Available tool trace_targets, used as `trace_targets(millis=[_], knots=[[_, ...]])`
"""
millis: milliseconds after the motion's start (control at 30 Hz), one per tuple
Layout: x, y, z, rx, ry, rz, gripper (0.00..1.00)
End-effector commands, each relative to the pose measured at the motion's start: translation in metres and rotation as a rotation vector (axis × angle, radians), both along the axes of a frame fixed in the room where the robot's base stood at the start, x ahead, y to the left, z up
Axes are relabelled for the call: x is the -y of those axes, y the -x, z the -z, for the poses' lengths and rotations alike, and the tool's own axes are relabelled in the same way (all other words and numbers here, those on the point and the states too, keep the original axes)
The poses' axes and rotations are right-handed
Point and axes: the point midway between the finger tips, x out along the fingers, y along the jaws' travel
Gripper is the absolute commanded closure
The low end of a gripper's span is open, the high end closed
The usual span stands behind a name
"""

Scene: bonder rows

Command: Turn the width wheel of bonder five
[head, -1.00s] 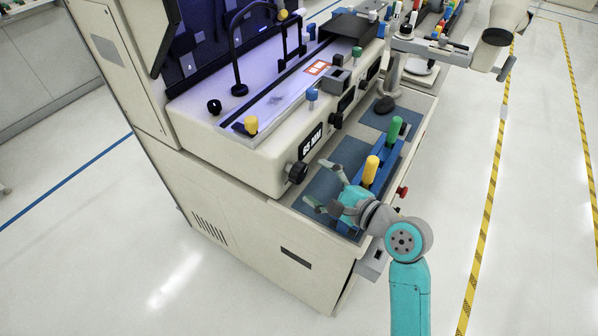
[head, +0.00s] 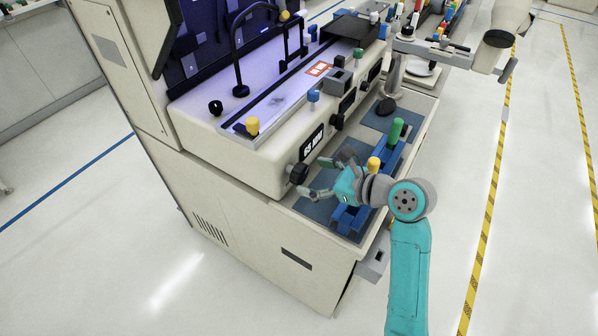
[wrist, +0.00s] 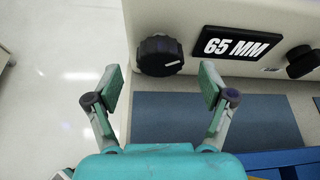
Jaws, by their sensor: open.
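The width wheel, a black ribbed knob (head: 298,173), sticks out of the machine's cream front at its near left end, left of a display (head: 312,139). In the wrist view the wheel (wrist: 160,55) has a white pointer line, and the display (wrist: 239,47) reads "65 MM". My gripper (head: 312,175) is open and empty. In the wrist view its fingers (wrist: 162,88) stand left and right of the wheel's line, with the wheel beyond the fingertips. I cannot tell whether a finger touches it. No bonder number is legible.
Blue mats lie on the shelf (head: 322,206) below the front. A blue tray (head: 353,213) holds yellow (head: 374,163) and green (head: 396,131) handled tools beside my arm. More black knobs (head: 337,121) line the front. The floor at right is free.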

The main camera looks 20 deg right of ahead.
Motion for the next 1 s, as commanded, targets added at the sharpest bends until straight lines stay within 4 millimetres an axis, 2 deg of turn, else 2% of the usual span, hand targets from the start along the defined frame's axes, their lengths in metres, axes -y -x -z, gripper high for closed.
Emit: trace_targets(millis=[100,300,700,733,967,1000], knots=[[-0.011,-0.016,0.008,0.0,0.0,-0.003,0.18],[-0.022,-0.033,0.016,0.0,0.001,-0.001,0.18],[-0.025,-0.039,0.019,0.001,0.001,0.001,0.18],[-0.025,-0.039,0.019,0.001,0.001,0.001,0.21],[-0.025,-0.039,0.019,0.001,0.001,0.001,0.78],[-0.025,-0.039,0.019,0.001,0.001,0.001,0.79]])
